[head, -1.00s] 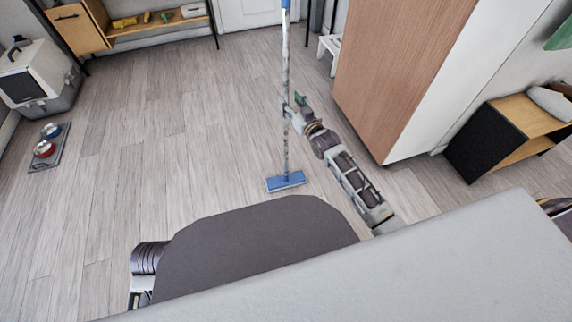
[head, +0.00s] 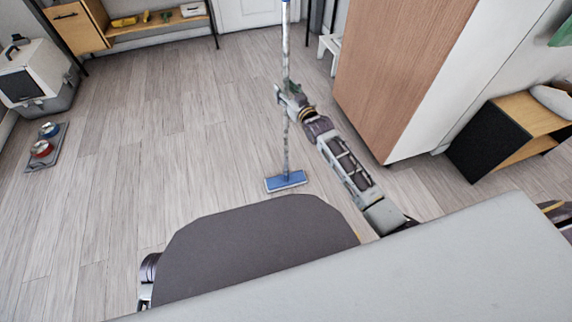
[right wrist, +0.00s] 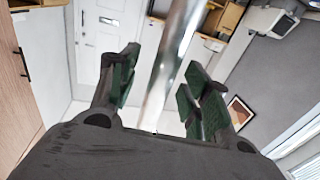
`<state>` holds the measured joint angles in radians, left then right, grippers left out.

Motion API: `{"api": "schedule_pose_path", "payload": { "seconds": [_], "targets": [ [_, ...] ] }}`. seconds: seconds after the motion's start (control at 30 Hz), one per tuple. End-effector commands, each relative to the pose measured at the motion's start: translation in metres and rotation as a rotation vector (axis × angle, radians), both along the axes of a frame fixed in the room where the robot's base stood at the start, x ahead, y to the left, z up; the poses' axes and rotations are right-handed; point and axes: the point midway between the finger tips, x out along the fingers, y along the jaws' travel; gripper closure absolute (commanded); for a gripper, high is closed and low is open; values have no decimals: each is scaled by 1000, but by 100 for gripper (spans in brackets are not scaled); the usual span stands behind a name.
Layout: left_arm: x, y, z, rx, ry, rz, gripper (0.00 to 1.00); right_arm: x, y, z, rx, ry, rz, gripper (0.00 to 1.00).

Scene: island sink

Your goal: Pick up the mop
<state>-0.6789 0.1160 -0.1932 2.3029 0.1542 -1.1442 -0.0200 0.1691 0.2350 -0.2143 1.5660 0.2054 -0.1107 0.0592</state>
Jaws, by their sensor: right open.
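The mop (head: 286,55) stands upright on the floor in the head view, with a long pale handle and a flat blue head (head: 286,181). My right gripper (head: 284,97) is open at the middle of the handle. In the right wrist view the handle (right wrist: 172,52) runs between the two spread green-padded fingers of the right gripper (right wrist: 163,80). The fingers are not closed on it; whether either one touches it I cannot tell. My left gripper is out of view.
A tall wood-sided cabinet (head: 400,70) stands right of my right arm. A black and wood shelf (head: 490,140) is farther right. A pet carrier (head: 35,85) and two bowls on a tray (head: 45,148) are at the left. The floor (head: 170,120) left of the mop is clear.

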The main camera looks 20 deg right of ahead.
Motion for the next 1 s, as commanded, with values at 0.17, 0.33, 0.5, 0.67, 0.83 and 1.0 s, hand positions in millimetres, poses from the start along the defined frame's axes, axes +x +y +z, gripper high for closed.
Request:
{"api": "schedule_pose_path", "payload": {
  "seconds": [0.17,0.33,0.5,0.67,0.83,1.0],
  "targets": [
    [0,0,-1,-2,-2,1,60,1,0,0,0,1,0,52],
    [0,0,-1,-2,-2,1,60,1,0,0,0,1,0,52],
    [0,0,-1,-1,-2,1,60,1,0,0,0,1,0,52],
    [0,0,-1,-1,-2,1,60,1,0,0,0,1,0,73],
    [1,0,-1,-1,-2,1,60,1,0,0,0,1,0,95],
    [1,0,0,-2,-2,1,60,2,0,3,0,-5,0,99]
  ]
}}
